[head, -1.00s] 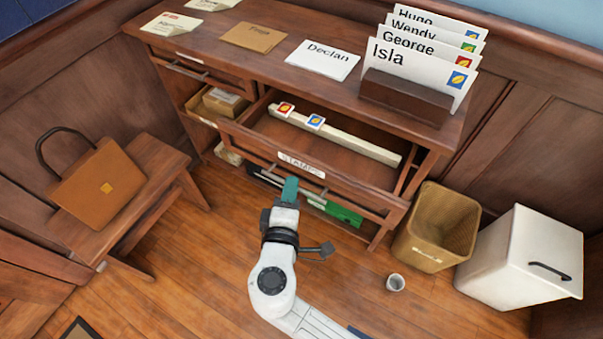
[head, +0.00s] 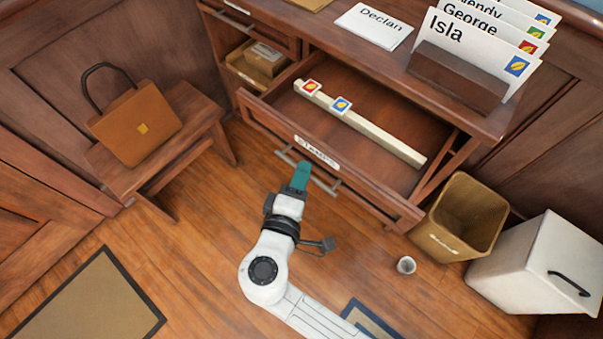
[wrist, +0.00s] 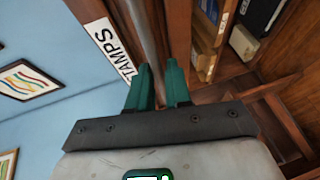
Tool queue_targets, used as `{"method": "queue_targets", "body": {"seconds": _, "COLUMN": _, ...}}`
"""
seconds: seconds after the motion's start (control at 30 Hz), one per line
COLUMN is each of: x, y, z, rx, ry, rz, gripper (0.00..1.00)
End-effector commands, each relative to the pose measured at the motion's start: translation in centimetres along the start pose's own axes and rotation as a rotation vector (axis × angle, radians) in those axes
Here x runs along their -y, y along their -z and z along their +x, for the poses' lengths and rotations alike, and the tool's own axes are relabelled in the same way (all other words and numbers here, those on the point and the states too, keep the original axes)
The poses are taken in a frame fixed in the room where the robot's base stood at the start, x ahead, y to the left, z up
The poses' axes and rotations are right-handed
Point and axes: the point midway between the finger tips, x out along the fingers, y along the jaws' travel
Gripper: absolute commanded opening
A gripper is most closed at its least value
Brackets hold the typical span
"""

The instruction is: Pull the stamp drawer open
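The stamp drawer (head: 380,187) is pulled well out of the wooden desk, and its interior shows. Its front bears a white "STAMPS" label (head: 317,153), which also shows in the wrist view (wrist: 110,45). A metal bar handle (head: 325,187) runs along the drawer front. My gripper (head: 301,172) is at the left part of this handle. In the wrist view, the bar (wrist: 146,38) runs between the two teal fingers (wrist: 160,88), which are closed around it with a narrow gap. Inside the drawer, a pale divider strip (head: 385,137) carries a red stamp (head: 312,87) and a blue stamp (head: 341,105).
Envelopes stand in a wooden holder (head: 455,80) on the desk. A wastebasket (head: 459,225), white box (head: 530,265) and small cup (head: 406,265) are at the right. A bench (head: 190,135) with a brown bag (head: 135,125) is at the left.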

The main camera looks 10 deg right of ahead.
Motion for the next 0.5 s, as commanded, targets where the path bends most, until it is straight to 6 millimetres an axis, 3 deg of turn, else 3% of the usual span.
{"method": "queue_targets", "body": {"seconds": 0.17, "x": -0.05, "y": 0.00, "z": 0.02, "rx": 0.000, "ry": -0.001, "rz": 0.000, "gripper": 0.36}}
{"method": "queue_targets", "body": {"seconds": 0.5, "x": -0.10, "y": 0.04, "z": -0.54, "rx": -0.001, "ry": -0.002, "rz": 0.001, "gripper": 0.37}}
